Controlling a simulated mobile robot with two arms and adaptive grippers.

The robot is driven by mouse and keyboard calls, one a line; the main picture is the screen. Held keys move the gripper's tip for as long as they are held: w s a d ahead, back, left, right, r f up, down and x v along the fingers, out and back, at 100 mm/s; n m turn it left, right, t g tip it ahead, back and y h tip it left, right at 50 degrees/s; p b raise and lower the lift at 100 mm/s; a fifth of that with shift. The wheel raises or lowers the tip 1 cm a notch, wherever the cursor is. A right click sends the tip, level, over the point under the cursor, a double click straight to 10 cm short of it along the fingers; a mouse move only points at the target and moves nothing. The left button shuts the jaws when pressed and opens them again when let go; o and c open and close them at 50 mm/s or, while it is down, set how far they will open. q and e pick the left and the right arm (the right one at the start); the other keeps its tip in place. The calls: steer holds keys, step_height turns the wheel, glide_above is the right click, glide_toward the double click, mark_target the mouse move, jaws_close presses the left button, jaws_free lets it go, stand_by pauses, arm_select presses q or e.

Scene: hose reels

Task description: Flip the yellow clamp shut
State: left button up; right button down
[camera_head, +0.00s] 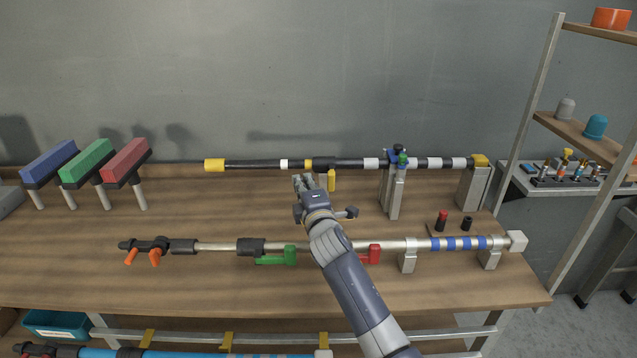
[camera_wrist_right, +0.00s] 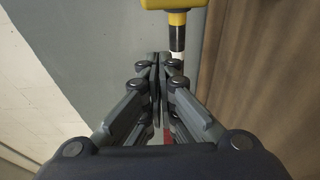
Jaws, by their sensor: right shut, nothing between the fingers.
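The yellow clamp has a black collar (camera_head: 323,164) around the upper dark rod in the head view. Its yellow lever (camera_head: 331,180) hangs down below the rod. My right gripper (camera_head: 303,181) is just left of the lever, with its fingers shut and empty. In the right wrist view the shut fingertips (camera_wrist_right: 160,60) are at the centre. A yellow part (camera_wrist_right: 182,10) with black and white sections below it shows at the top of that view; I cannot tell whether it belongs to the clamp. My left gripper is not in view.
A lower rod carries a green lever (camera_head: 290,255) and a red lever (camera_head: 374,253), on either side of my right arm. A grey post (camera_head: 394,198) supports the upper rod to the right. Blue, green and red blocks (camera_head: 125,160) stand on the left. The bench between is mostly clear.

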mark_target(332, 174)
steer(key=d, duration=0.1)
steer(key=d+p, duration=0.2)
steer(key=shift+w+d, duration=0.3)
steer(key=shift+d+p, duration=0.15)
steer(key=shift+p, duration=0.15)
